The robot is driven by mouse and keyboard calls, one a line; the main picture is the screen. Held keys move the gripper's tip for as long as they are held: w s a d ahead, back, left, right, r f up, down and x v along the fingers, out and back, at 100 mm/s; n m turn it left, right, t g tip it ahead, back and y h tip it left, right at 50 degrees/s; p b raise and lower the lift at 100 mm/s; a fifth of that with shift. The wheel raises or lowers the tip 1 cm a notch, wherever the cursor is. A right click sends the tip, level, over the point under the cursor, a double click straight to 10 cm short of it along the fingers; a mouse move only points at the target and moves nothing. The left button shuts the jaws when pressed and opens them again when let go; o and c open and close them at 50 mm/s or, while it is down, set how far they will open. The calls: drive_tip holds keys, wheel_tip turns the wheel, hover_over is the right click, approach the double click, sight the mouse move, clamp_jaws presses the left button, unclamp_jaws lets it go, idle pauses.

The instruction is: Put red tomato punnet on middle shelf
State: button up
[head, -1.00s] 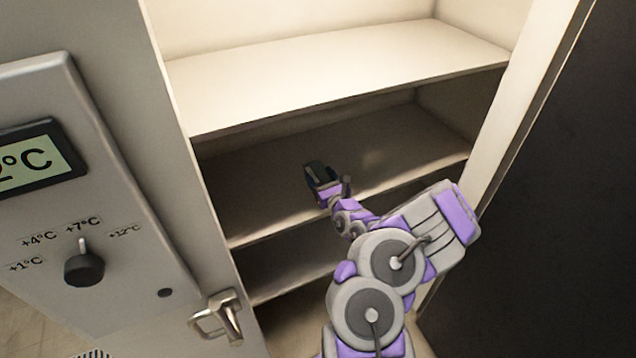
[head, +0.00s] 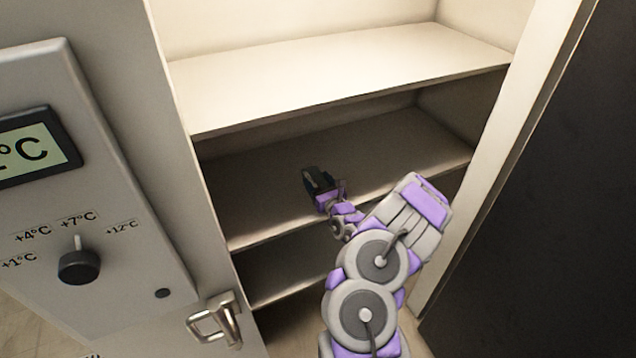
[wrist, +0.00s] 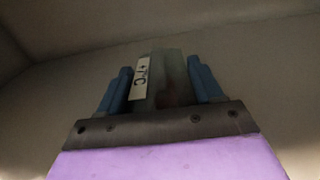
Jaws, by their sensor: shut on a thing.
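My gripper (head: 322,182) reaches into the open cabinet, over the front part of the middle shelf (head: 265,185). I cannot tell whether it touches the shelf. In the wrist view, the two blue fingers of my gripper (wrist: 163,88) are shut on a greyish, see-through punnet (wrist: 172,72) with a white "+7°C" label (wrist: 141,80). A dim reddish-brown patch shows low in the punnet, but its contents are too dark to make out. In the head view the punnet does not stand out from the dark gripper end.
A bright, bare upper shelf (head: 340,75) lies above my gripper, and a lower shelf (head: 285,268) below. The middle shelf looks clear. A control panel (head: 85,190) with a dial (head: 79,266) and a door latch (head: 215,320) are at left. A dark panel (head: 535,200) stands at right.

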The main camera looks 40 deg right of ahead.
drive_tip(key=o, duration=0.7)
drive_tip(key=shift+d+f, duration=0.1)
drive_tip(key=o, duration=0.4)
drive_tip(key=shift+d, duration=0.25)
drive_tip(key=shift+c, duration=0.2)
drive_tip(key=shift+a, duration=0.15)
drive_tip(key=p+v, duration=0.3)
drive_tip(key=v, duration=0.9)
